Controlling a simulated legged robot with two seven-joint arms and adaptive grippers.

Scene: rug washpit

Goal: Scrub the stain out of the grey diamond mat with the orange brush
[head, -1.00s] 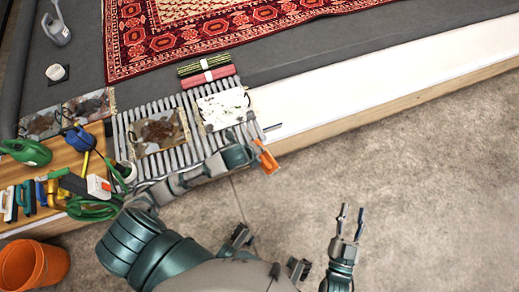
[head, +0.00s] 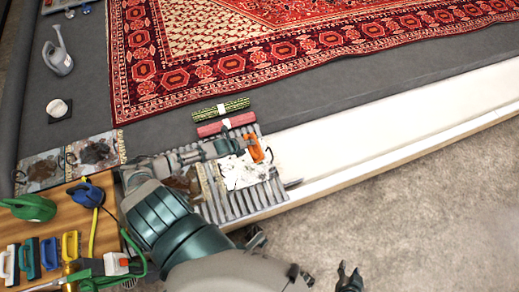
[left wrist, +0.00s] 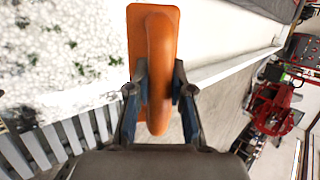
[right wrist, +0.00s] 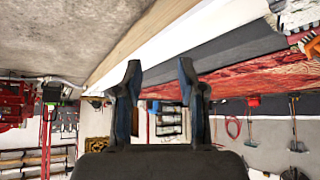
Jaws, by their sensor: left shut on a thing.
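My left gripper (head: 242,147) is shut on the orange brush (head: 254,149). In the left wrist view the brush's handle (left wrist: 157,60) is between the fingers (left wrist: 159,88). The brush is over the right edge of a white, dark-specked mat (head: 236,180) on the slatted rack; I cannot tell whether it touches. A brown-stained mat (head: 203,186) beside it is mostly hidden by my left arm. No diamond pattern is clear on any mat, so I cannot tell which is the grey diamond one. My right gripper (head: 348,274) is open and empty; its fingers also show in the right wrist view (right wrist: 160,70).
Two stained mats (head: 95,153) lie at the left. A wooden board (head: 50,226) holds brushes, a green scoop-like tool (head: 28,208) and a hose. Rolled rugs (head: 226,124) lie behind the rack (head: 240,207). A red rug (head: 170,60) covers the back. The right floor (head: 420,210) is clear.

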